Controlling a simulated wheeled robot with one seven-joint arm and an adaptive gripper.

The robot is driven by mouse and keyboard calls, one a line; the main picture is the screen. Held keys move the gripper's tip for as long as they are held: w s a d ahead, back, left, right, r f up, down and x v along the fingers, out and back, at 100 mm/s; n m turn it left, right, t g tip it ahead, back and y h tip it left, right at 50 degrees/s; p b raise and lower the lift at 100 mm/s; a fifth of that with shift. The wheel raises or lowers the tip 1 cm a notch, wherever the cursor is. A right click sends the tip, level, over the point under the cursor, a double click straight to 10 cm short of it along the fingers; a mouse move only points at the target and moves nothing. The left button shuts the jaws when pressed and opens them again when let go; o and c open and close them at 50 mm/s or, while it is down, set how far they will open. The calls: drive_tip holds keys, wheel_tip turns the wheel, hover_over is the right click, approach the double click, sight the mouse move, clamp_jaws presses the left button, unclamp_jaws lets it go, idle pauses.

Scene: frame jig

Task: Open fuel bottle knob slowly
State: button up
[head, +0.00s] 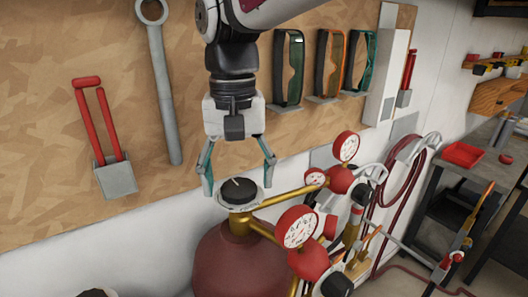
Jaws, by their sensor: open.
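The fuel bottle (222,262) is a dark red cylinder at the bottom middle of the head view. Its black round knob (238,191) sits on top, above a brass valve, with a pale mark on its upper face and a light grey disc around it. My gripper (238,183) points down from above, open, with its two fingers spread on the left and right of the knob. The fingertips are near the knob's height. I cannot tell whether either finger touches it.
Red pressure gauges (297,228) on brass pipes stand close to the right of the knob. Behind is a wooden tool board (120,90) with a wrench (163,85) and goggles (289,68). Red hoses (402,180) hang at the right, before a dark workbench (440,215).

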drive_tip(key=shift+f, duration=0.5)
drive_tip(key=c, duration=1.1)
drive_tip(key=shift+c, duration=0.2)
drive_tip(key=shift+n, duration=0.3)
drive_tip(key=shift+d+n+p, duration=0.1)
drive_tip(key=shift+n+p, duration=0.25)
drive_tip(key=shift+n, duration=2.25)
drive_tip(key=o, duration=1.1)
